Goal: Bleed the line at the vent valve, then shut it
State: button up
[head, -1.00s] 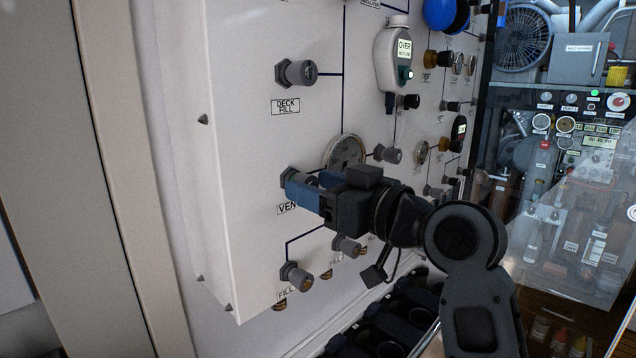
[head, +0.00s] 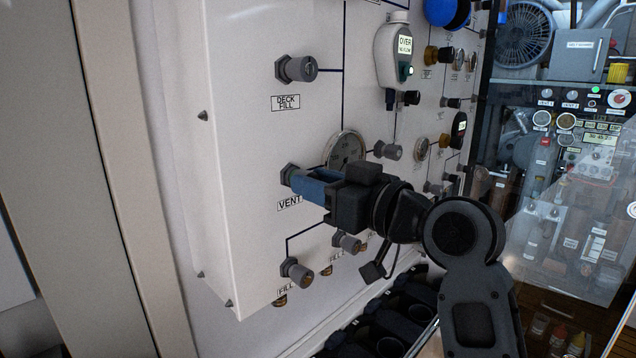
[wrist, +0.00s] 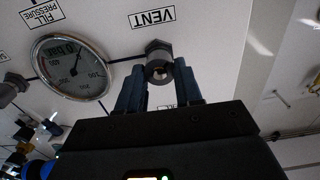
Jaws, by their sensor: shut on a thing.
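The vent valve (head: 290,174) is a small grey knob with a hex collar on the white panel (head: 235,150), just above the VENT label (head: 289,203). My gripper (head: 308,184) has blue fingers and reaches the valve from the right. The fingers hide most of the knob in the head view. In the wrist view, the vent valve (wrist: 158,66) sits between the two fingertips of my gripper (wrist: 159,85), which are shut on its knob. The knob's turn angle cannot be told. A round pressure gauge (head: 345,150) is beside the valve, up and to the right.
The deck fill valve (head: 297,69) is above and a fill valve (head: 296,272) is below on the panel. Clear glass fronts machinery at right. Dark holders (head: 390,330) stand below the panel.

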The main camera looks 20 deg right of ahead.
jog(key=shift+m, duration=0.3)
jog(key=m+p, duration=0.1)
jog(key=m, duration=0.8)
jog(key=m+p, duration=0.2)
jog(key=m, duration=0.6)
jog(key=m+p, duration=0.2)
jog(key=m, duration=0.7)
jog(key=shift+w+d+f+m, duration=0.1)
jog(key=shift+d+f+m, duration=0.05)
jog(key=shift+f+m, duration=0.15)
jog(key=o, duration=1)
jog(key=shift+o, duration=0.2)
jog(key=b+v, duration=0.1)
jog(key=v, duration=0.6)
jog(key=shift+s+d+b, duration=0.15)
jog(key=shift+s+b, duration=0.15)
jog(key=shift+s, duration=0.05)
